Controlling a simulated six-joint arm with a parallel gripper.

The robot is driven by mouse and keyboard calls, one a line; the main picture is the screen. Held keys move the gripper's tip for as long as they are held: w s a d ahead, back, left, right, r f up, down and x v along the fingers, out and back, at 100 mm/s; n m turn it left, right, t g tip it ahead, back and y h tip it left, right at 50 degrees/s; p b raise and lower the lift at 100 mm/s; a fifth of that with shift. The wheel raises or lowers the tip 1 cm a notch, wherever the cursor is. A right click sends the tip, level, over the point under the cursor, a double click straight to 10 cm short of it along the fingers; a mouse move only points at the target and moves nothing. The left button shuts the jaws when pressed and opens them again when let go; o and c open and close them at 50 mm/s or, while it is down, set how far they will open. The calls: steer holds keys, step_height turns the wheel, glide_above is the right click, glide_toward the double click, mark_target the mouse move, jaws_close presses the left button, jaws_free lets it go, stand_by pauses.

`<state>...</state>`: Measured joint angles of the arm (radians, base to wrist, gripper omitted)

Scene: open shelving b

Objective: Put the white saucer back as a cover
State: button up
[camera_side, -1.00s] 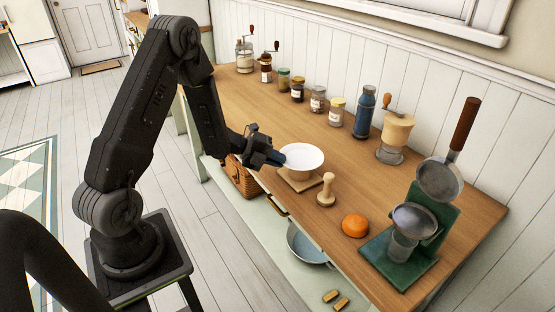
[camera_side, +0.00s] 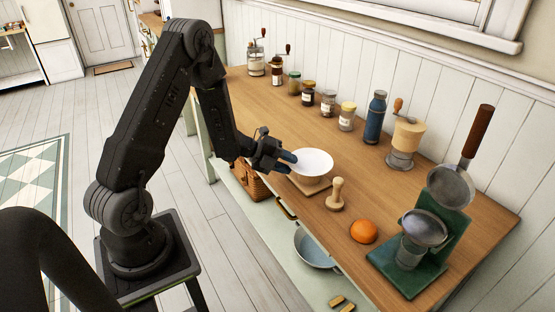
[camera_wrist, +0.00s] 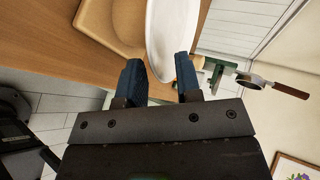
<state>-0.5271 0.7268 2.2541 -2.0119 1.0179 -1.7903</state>
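My gripper (camera_side: 292,160) is at the saucer's left rim. In the wrist view the saucer (camera_wrist: 172,35) shows as a narrow white oval. Its near rim sits between the two blue fingers of my gripper (camera_wrist: 161,77), one on each side. The fingers are apart with the rim filling much of the gap; whether they press on it cannot be told.
A wooden tamper (camera_side: 336,194) and an orange (camera_side: 364,231) stand close on the right. A green stand (camera_side: 405,270) with metal strainers is farther right. Jars, a blue bottle (camera_side: 375,118) and a grinder (camera_side: 402,143) line the back.

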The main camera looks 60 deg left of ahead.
steer(key=v, duration=1.1)
steer(key=s+d+r+m+g, duration=0.2)
steer(key=d+r+m+g, duration=0.3)
steer(key=d+m, duration=0.6)
steer(key=s+d+r+m+g, duration=0.3)
steer(key=d+r+m, duration=0.45)
steer(key=m, duration=0.75)
steer(key=s+d+r+m+t+y, duration=0.1)
steer(key=s+r+m+y, duration=0.2)
steer(key=m, duration=0.8)
steer(key=s+d+r+m+t+y, duration=0.1)
steer(key=s+d+r+m+y, duration=0.1)
steer(key=s+m, duration=0.4)
steer(key=r+m+y, duration=0.1)
steer(key=m, duration=0.4)
steer(key=shift+d+m+t, duration=0.15)
steer(key=shift+m+t, duration=0.15)
